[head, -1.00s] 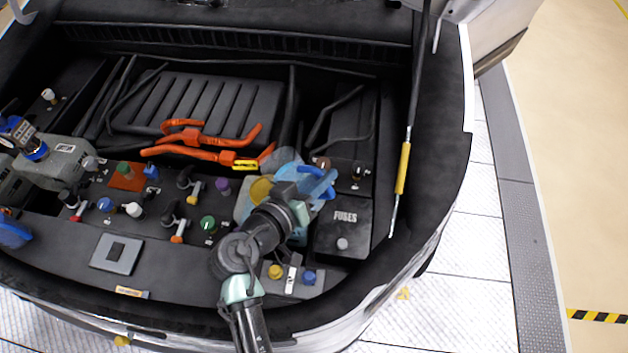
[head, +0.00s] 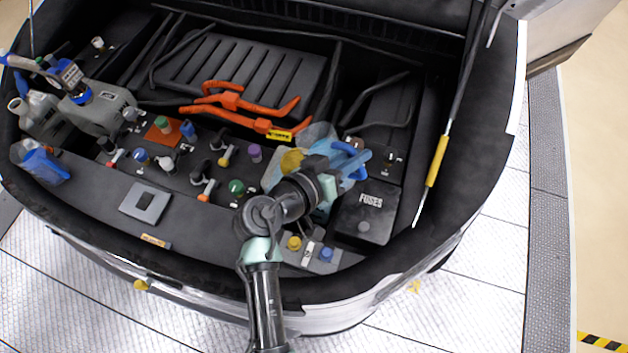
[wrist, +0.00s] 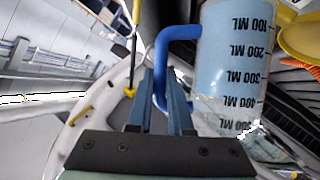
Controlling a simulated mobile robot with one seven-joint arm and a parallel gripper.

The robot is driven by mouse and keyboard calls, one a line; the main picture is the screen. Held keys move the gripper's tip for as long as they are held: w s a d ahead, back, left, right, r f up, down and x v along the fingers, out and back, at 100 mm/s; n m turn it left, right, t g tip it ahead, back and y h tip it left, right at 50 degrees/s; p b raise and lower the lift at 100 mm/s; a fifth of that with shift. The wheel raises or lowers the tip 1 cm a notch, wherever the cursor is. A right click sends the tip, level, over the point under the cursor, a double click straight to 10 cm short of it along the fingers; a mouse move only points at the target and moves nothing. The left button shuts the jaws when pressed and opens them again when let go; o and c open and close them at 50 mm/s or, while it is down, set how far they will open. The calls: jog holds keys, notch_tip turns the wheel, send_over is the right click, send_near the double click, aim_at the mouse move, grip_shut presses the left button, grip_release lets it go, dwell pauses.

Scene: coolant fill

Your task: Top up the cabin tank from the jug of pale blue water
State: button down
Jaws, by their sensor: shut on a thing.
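A clear jug (wrist: 228,70) with a blue handle (wrist: 166,52) and black ML marks holds pale blue water in the wrist view. My gripper (wrist: 161,92) is shut on the handle. In the head view the jug (head: 318,133) is at the right of the open bay, beside the fuse box, partly hidden by my arm. A yellow round piece (head: 291,160) shows beside the jug; it also shows in the wrist view (wrist: 302,36). I cannot tell which filler belongs to the cabin tank, nor whether water is flowing.
The fuse box (head: 367,215) stands right of my gripper. Several coloured caps, including a green one (head: 236,187), line the bay's front. Grey tanks (head: 100,110) and another blue-handled container (head: 42,165) are at the left. Orange cables (head: 235,102) and a yellow-sleeved strut (head: 437,160) are nearby.

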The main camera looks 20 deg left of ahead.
jog(key=shift+w+a+r+n+h+b, duration=0.2)
jog(key=shift+a+r+n+h+b, duration=0.3)
jog(key=shift+n, duration=0.3)
dwell(3.5)
jog(key=shift+w+a+n+h+b, duration=0.1)
jog(key=shift+a+n+h+b, duration=0.35)
jog(key=shift+n, duration=0.25)
dwell(3.0)
